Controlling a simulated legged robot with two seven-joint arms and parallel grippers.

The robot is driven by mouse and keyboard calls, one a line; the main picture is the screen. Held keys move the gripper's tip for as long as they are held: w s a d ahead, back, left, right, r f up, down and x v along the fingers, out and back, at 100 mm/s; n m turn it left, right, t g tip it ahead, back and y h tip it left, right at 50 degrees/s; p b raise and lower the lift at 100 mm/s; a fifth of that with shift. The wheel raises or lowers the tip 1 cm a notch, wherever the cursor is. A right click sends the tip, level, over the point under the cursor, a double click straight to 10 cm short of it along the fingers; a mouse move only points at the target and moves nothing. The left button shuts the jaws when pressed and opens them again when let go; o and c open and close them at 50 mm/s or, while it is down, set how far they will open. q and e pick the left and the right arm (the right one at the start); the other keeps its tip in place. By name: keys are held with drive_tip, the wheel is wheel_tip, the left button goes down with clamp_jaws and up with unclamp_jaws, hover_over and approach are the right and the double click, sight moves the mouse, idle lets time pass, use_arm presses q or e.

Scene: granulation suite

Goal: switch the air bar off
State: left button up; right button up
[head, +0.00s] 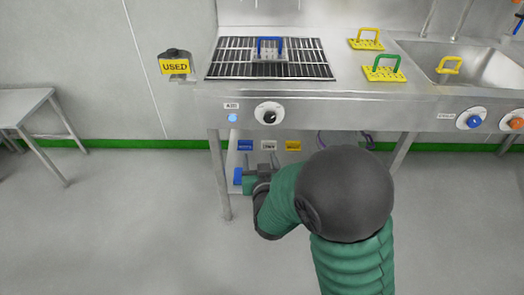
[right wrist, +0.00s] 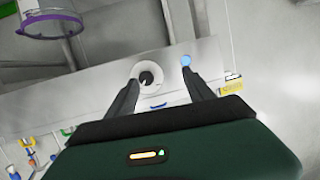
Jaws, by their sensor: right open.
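A round control (head: 269,114) with a white ring and a black knob is on the steel bench's front panel, below the grille. A lit blue lamp (head: 233,118) sits to its left under a small label (head: 231,105) that is hard to read. My right gripper (head: 261,160) is below the panel, open and empty. In the right wrist view its fingers (right wrist: 162,78) point toward the panel, with the control (right wrist: 147,75) beside one fingertip and the blue lamp (right wrist: 185,60) near the other. I cannot see contact. My left gripper is out of view.
Yellow plates (head: 383,73) and a sink (head: 480,60) are to the right, with blue (head: 475,121) and orange (head: 517,124) knobs. A "USED" box (head: 174,66) hangs at left. Bench legs (head: 219,175) stand nearby.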

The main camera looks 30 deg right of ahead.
sight(270, 120)
drive_tip(key=w+d+h+b, duration=0.1)
drive_tip(key=w+d+b, duration=0.1)
drive_tip(key=w+d, duration=0.2)
drive_tip(key=w+d+t+h+b, duration=0.1)
drive_tip(key=w+d+b, duration=0.1)
drive_tip(key=w+d, duration=0.2)
drive_tip(key=w+d+m+h+b, duration=0.1)
drive_tip(key=w+d+b, duration=0.1)
drive_tip(key=w+d, duration=0.2)
drive_tip(key=shift+w+f, duration=0.1)
drive_tip(key=shift+w, duration=0.75)
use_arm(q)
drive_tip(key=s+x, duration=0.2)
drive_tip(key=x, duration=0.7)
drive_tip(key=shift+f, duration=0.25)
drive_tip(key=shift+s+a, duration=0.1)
use_arm(e)
clamp_jaws()
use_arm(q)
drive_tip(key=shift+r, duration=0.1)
use_arm(e)
drive_tip(key=shift+a, duration=0.1)
